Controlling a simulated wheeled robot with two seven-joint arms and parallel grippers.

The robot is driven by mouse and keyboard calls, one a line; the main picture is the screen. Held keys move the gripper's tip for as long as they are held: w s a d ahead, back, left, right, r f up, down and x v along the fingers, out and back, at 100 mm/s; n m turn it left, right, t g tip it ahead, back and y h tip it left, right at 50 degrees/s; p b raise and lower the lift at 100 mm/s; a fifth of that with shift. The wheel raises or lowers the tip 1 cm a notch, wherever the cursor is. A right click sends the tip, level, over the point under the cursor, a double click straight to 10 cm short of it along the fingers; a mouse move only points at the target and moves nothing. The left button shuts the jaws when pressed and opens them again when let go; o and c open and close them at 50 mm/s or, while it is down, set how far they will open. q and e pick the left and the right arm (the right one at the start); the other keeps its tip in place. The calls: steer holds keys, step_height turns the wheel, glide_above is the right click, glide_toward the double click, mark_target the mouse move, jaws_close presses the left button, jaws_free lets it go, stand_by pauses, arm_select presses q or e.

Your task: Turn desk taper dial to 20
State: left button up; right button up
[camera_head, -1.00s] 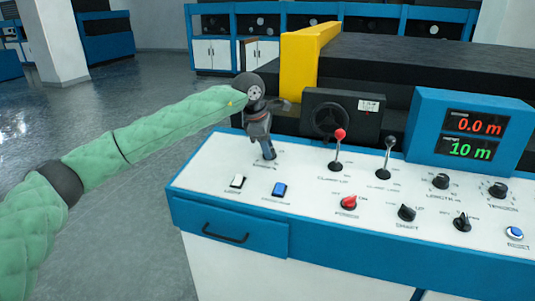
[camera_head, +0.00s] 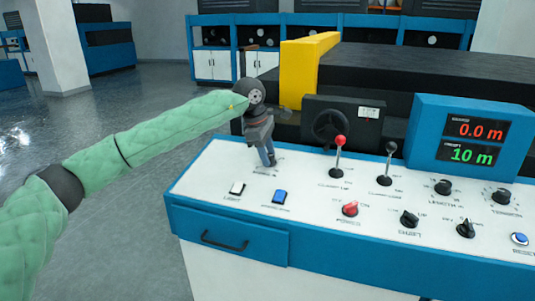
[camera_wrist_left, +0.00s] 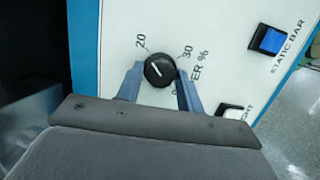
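The taper dial (camera_wrist_left: 159,70) is a round black knob on the white panel, seen in the left wrist view between the printed 20 and 30. Its short white mark seems to slant toward the upper left, on the 20 side; the exact reading is unclear. My left gripper (camera_wrist_left: 160,74) has one finger on each side of the dial, open around it. Contact with the knob cannot be made out. In the head view my left gripper (camera_head: 268,160) points down at the panel's left rear and hides the dial. My right gripper is not in view.
Near the dial are the white light switch (camera_head: 237,188) and blue static bar switch (camera_head: 280,196). A yellow post (camera_head: 306,65) rises behind.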

arm_select(q)
steer(key=shift+o, duration=1.1)
steer(key=shift+r, duration=0.1)
steer(key=v, duration=0.7)
steer(key=shift+r+b, duration=0.3)
steer(key=shift+b, duration=0.1)
steer(key=shift+a, duration=0.1)
